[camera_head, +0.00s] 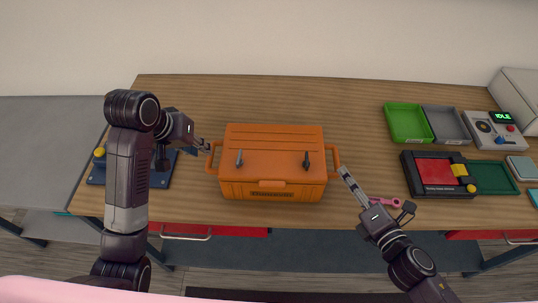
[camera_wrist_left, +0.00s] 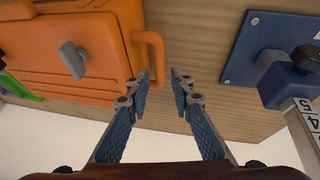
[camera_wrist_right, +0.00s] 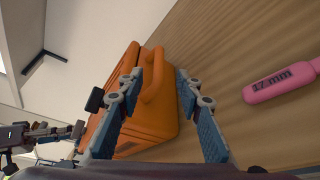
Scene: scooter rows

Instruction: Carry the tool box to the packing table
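The orange tool box (camera_head: 272,158) stands upright on the wooden table, lid closed, with a handle on each end. My left gripper (camera_head: 206,146) is at its left handle (camera_head: 212,160). In the left wrist view the fingers are apart with nothing between the tips, and the handle (camera_wrist_left: 153,50) is just beside one fingertip. My right gripper (camera_head: 343,173) is at the right handle (camera_head: 335,157). In the right wrist view its fingers are apart, with part of the handle (camera_wrist_right: 158,80) between them. I cannot tell whether they touch it.
A pink 17 mm tool (camera_head: 385,203) lies near the right gripper. Right of it are a black-and-red case (camera_head: 412,189), a green tray (camera_head: 408,124), a grey tray (camera_head: 446,126) and an IDLE device (camera_head: 493,139). A blue fixture (camera_head: 160,178) is at left. A grey surface (camera_head: 45,145) adjoins.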

